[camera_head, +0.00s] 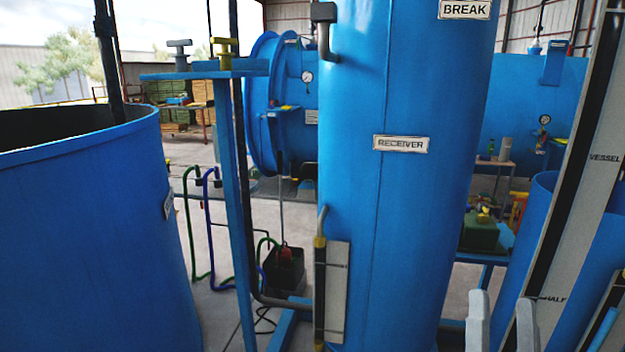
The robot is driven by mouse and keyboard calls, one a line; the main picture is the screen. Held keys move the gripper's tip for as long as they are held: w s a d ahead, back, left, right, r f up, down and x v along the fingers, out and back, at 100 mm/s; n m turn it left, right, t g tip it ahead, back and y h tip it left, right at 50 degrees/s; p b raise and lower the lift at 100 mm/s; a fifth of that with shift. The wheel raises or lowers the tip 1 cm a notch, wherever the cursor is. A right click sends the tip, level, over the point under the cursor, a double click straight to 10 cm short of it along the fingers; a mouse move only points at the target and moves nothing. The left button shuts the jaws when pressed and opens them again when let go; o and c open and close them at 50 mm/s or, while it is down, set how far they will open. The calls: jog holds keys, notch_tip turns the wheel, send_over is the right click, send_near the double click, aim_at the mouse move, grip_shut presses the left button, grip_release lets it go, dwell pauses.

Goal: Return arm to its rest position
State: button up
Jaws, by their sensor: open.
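My gripper (502,312) shows at the bottom edge, right of centre, as two pale grey fingers pointing up. The fingers stand apart with a gap between them, and nothing is seen held in it. The rest of my arm is below the picture. The fingers appear in front of the lower right of the blue column marked RECEIVER (440,230) and the blue vessel at the right.
A large open blue tank (80,230) fills the left. A blue stand (225,130) carries a grey and a yellow valve. A gauge board (580,170) leans at the right. A black box (285,270) sits on the floor. Open floor (215,300) shows between tank and column.

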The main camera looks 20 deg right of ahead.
jog(key=s+a+f+n+g+y, duration=0.7)
jog(key=s+a+f+n+y, duration=0.6)
jog(key=s+a+f+y, duration=0.3)
jog(key=s+a+f, duration=0.1)
jog(key=s+f, duration=0.2)
jog(key=f, duration=0.1)
jog(key=shift+a+f+n, duration=0.15)
jog(key=shift+f+n, duration=0.25)
